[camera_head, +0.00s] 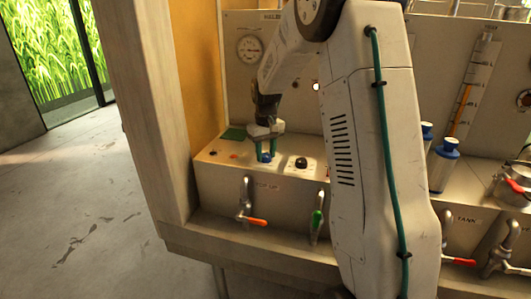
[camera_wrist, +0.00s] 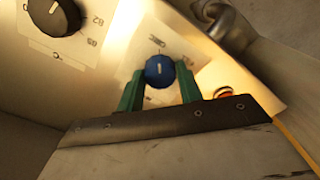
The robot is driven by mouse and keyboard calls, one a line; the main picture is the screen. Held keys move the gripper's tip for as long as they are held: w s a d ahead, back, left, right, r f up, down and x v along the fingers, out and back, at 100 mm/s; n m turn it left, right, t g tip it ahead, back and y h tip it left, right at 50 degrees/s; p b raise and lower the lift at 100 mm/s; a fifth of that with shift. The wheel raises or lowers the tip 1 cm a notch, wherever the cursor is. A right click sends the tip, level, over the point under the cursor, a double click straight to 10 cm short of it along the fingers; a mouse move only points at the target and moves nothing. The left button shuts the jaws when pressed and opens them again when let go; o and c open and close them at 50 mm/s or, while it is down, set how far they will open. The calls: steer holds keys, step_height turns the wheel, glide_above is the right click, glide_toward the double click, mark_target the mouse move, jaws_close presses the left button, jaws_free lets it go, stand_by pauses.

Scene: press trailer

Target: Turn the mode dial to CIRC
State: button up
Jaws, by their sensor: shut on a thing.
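The mode dial is a round blue knob (camera_wrist: 159,71) with a pale pointer line, in the middle of the wrist view. It sits on a pale label plate (camera_wrist: 160,42) whose lettering is too small to read. It also shows in the head view as a small blue spot (camera_head: 264,157) on top of the control box. My gripper (camera_head: 265,150) points down onto the dial. Its green fingers (camera_wrist: 160,84) are on either side of the knob and shut on it. Part of the plate is hidden behind the fingers.
A black knob (camera_wrist: 54,17) with a numbered scale is beside the dial; it also shows in the head view (camera_head: 301,163). A red button (camera_wrist: 223,92) is near the right finger. Taps with an orange handle (camera_head: 252,220) and a green handle (camera_head: 317,221) are on the front face.

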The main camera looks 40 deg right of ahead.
mark_target(267, 155)
steer(key=shift+s, duration=0.1)
steer(key=o, duration=1)
step_height(267, 155, up, 8)
steer(key=shift+f, duration=0.1)
